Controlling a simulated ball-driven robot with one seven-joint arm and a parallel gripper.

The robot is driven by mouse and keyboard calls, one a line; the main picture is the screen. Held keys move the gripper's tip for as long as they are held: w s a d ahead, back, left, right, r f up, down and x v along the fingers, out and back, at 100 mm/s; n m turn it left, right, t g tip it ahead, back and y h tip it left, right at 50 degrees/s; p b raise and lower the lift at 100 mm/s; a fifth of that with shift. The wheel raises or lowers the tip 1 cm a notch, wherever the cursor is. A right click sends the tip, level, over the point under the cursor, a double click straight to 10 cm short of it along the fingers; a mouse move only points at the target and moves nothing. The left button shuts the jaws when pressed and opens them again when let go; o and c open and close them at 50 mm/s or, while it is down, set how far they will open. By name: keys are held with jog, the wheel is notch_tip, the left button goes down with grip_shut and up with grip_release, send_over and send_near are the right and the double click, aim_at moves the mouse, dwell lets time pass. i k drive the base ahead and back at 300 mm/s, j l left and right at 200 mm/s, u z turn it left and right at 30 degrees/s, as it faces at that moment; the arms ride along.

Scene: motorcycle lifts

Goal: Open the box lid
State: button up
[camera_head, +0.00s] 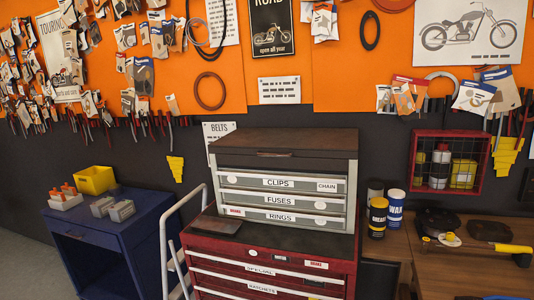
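The box (283,200) is a grey tool chest with a dark brown lid (290,139) on top. The lid lies flat and looks shut, with a small dark handle or latch (274,154) at the middle of its front edge. Below the lid are drawers labelled CLIPS, FUSES and RINGS, all shut. The box stands on a red drawer cabinet (275,262) in the middle of the picture. My gripper is not in view, and the inside of the box is hidden.
A white rail (164,247) stands left of the red cabinet. A blue cabinet (112,235) holds a yellow bin (95,180). Cans (378,217) and tools stand on a wooden bench (470,262) at right. A red wire basket (450,162) hangs on the wall. Above the lid is open space.

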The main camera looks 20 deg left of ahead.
aim_at(335, 142)
jog(key=i+j, duration=0.1)
jog(key=i, duration=0.55)
jog(key=i+j, duration=0.15)
jog(key=i, duration=0.55)
jog(key=u, duration=0.05)
